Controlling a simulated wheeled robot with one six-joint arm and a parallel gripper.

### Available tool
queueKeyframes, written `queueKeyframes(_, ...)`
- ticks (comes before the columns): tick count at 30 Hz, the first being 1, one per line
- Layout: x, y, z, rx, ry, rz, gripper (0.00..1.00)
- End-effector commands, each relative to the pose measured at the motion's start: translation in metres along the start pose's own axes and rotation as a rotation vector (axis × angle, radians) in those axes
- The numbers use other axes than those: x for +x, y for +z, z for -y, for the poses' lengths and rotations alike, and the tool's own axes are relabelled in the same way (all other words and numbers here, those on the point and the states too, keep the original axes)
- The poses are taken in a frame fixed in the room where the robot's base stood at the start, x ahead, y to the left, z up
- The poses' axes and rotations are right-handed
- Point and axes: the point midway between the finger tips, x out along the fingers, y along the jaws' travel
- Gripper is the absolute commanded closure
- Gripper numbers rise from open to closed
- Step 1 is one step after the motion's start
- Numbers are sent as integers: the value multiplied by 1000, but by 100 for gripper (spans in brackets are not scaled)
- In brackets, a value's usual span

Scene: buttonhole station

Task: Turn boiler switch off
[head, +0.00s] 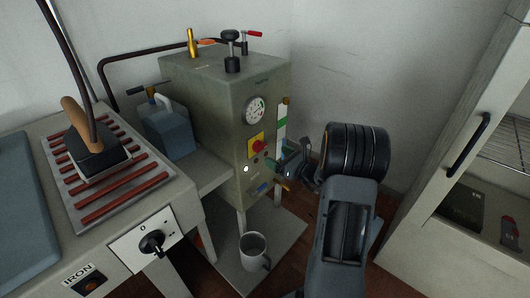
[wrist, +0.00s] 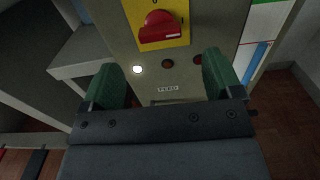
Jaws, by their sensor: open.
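The boiler (head: 215,110) is a grey-green metal box on a low stand in the head view. On its front is a red rotary switch (head: 258,146) on a yellow plate. In the wrist view the red switch (wrist: 160,24) sits at the top centre, its handle bar lying roughly level. A white lamp (wrist: 138,69) glows below it, with two dark red lamps beside it. My gripper (wrist: 164,80) is open and empty, its green-padded fingers below the switch and apart from it. In the head view my gripper (head: 279,165) is just right of and below the switch.
A pressure gauge (head: 256,110) and a sight glass (head: 281,122) are on the boiler front. An iron (head: 90,135) rests on a red-slatted stand at left. A black knob (head: 152,242) is on the table front. A mug (head: 254,251) stands below the boiler. A cabinet is at right.

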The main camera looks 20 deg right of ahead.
Motion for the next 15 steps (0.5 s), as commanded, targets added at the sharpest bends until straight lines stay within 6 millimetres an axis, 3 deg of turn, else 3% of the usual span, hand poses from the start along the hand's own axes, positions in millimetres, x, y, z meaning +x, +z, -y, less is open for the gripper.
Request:
queueKeyframes(6, 38, -2, -2, -1, 4, 0, 15)
queueKeyframes(15, 64, 0, -2, -2, 3, 0, 15)
